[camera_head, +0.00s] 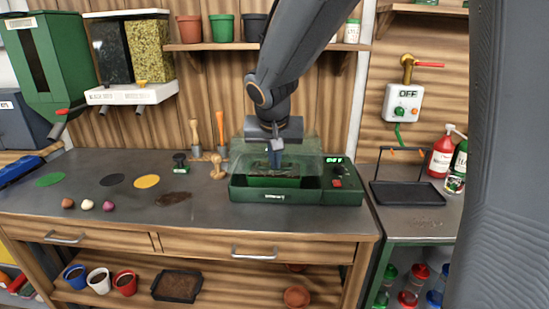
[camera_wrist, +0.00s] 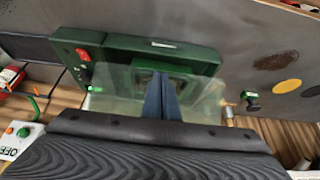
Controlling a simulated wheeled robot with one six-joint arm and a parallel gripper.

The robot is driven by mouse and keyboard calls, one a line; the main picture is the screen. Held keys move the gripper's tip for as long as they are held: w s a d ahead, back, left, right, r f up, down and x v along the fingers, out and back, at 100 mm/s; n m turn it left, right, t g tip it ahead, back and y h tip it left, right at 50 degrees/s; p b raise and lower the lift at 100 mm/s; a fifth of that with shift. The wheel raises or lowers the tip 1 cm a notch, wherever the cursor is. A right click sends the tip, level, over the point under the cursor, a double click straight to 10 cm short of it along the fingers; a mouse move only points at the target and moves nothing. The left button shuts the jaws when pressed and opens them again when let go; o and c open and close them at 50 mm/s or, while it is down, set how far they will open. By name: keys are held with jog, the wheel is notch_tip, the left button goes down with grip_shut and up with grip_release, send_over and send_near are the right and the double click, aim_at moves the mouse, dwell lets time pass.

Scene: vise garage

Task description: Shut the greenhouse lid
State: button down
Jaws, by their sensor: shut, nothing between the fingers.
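The greenhouse is a green base (camera_head: 297,197) on the grey workbench, with a clear, see-through lid (camera_head: 310,160). The lid stands raised at the back of the base, and the front of the tray is uncovered. A green container sits inside. My gripper (camera_head: 275,166) is shut and empty, pointing down over the greenhouse in front of or against the lid; contact is unclear. In the wrist view, the blue-grey fingers (camera_wrist: 160,80) lie together across the clear lid (camera_wrist: 205,105), with the green base (camera_wrist: 130,48) beyond. A red button shows on the base's control panel.
A wooden stamp (camera_head: 217,165) and hand tools stand left of the greenhouse. A black carrier (camera_head: 408,194) and bottles (camera_head: 441,155) stand right. A shelf with pots (camera_head: 223,27) hangs above. The bench front left is mostly clear.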

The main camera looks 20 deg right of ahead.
notch_tip(320, 180, down, 6)
jog(key=s+b, duration=0.2)
jog(key=b, duration=0.3)
jog(key=shift+a+f, duration=0.15)
jog(key=shift+a, duration=0.3)
jog(key=shift+s+f, duration=0.2)
notch_tip(320, 180, up, 6)
jog(key=w+f+p, duration=0.1)
jog(key=p, duration=0.2)
jog(key=s+a+r+b, duration=0.2)
jog(key=s+a+r, duration=0.15)
jog(key=s, duration=0.45)
jog(key=s+d+f+n+g+y, duration=0.1)
jog(key=s+d+f+g, duration=0.1)
jog(key=s+f, duration=0.4)
jog(key=s+d+f+n+g+p, duration=0.1)
jog(key=s+d+f+n+g, duration=0.1)
jog(key=s+f, duration=0.5)
notch_tip(320, 180, down, 4)
jog(key=shift+d+r+n+g+y, duration=0.2)
jog(key=shift+d+n+g+y, duration=0.15)
jog(key=shift+d+g, duration=0.6)
